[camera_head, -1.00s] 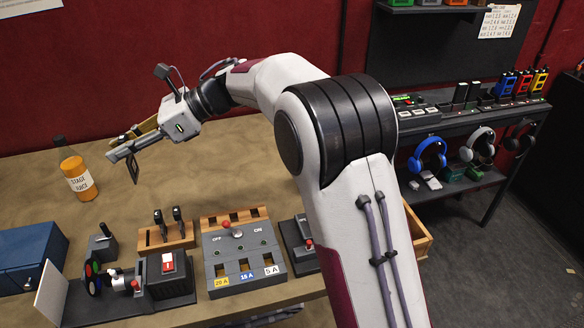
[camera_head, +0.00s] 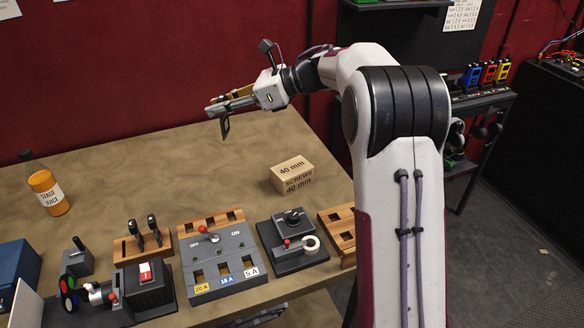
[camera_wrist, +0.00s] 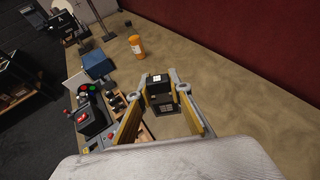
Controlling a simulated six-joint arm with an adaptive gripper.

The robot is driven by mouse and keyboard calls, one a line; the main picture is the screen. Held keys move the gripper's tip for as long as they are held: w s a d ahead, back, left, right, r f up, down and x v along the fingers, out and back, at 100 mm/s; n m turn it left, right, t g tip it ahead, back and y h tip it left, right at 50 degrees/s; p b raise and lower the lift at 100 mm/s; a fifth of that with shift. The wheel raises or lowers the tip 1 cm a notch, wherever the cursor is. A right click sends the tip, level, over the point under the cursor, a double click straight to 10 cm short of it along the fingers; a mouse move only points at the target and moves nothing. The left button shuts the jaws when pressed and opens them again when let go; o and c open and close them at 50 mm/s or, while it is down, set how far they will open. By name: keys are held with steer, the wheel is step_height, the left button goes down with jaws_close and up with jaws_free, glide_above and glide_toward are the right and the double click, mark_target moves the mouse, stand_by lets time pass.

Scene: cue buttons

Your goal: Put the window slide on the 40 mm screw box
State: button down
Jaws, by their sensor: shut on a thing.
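My gripper (camera_head: 224,108) is in the air above the back of the table. It is shut on a small dark framed slide (camera_head: 225,124), which hangs down from the fingertips. In the wrist view the slide (camera_wrist: 160,90) sits between the two finger ends, with pale window-like squares on it. The 40 mm screw box (camera_head: 291,175) is a tan carton lying on the table to the right of and below my gripper in the head view. Its top looks clear, and the slide is well apart from it. The box is not visible in the wrist view.
A grey switch panel (camera_head: 222,262) with fuse labels and a black lever unit (camera_head: 291,243) stand along the front edge. A juice bottle (camera_head: 48,192) stands at the left. A projector-like device (camera_head: 140,290) is at front left. The middle of the table is bare.

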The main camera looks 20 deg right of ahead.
steer(key=d+m+t+h, duration=0.2)
steer(key=d+m+t, duration=0.1)
steer(key=d, duration=1.5)
steer(key=f, duration=0.3)
steer(key=a+f, duration=0.1)
steer(key=f, duration=0.1)
steer(key=shift+s, duration=0.25)
step_height(320, 180, down, 6)
steer(key=shift+f, duration=0.15)
steer(key=shift+f, duration=1.85)
steer(key=shift+f, duration=0.1)
